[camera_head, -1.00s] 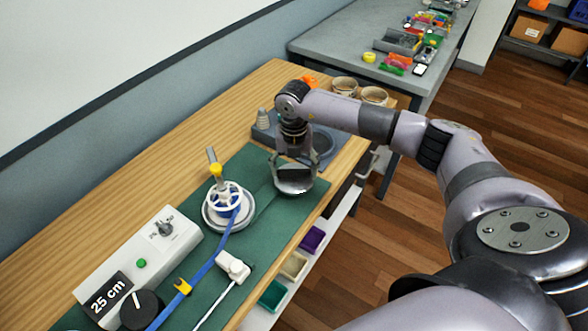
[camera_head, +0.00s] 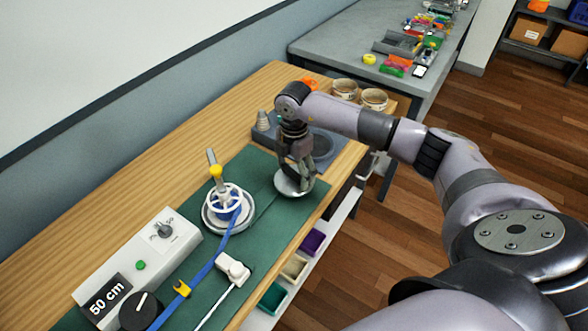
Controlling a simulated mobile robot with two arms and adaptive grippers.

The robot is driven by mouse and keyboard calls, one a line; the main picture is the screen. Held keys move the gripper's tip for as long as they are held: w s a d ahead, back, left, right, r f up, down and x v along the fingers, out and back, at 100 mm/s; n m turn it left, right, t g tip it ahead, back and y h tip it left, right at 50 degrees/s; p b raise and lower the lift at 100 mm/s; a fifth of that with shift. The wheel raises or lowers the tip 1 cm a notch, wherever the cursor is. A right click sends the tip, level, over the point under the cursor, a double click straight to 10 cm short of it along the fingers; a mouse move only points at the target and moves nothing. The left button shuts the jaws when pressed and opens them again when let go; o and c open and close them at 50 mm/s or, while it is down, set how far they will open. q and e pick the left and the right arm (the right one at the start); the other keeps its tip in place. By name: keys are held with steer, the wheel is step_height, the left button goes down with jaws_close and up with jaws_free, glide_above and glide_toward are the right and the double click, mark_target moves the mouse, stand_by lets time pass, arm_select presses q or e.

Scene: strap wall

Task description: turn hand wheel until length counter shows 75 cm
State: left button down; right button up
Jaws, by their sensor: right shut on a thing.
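The length counter (camera_head: 106,299) reads 50 cm on a dark display at the front of a pale grey box. A round silver wheel (camera_head: 285,186), which I take for the hand wheel, lies on the green mat (camera_head: 258,240). My right gripper (camera_head: 301,176) points down over it and is shut on its middle part, hiding much of it. A white spoked reel (camera_head: 224,199) stands to its left on a round base, with a blue strap (camera_head: 205,272) running from it toward the front. My left gripper is not in view.
The box carries a black knob (camera_head: 140,312), a green button (camera_head: 141,265) and a small switch (camera_head: 163,231). A white fitting (camera_head: 233,268) lies near the strap. Two cups (camera_head: 374,98) and a grey tray stand behind my gripper. The wooden bench (camera_head: 95,215) is bare along the wall.

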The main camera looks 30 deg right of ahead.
mark_target(294, 172)
steer(key=shift+m, duration=0.7)
steer(key=shift+r, duration=0.1)
steer(key=o, duration=1.1)
steer(key=shift+o, duration=0.2)
step_height(294, 172, up, 12)
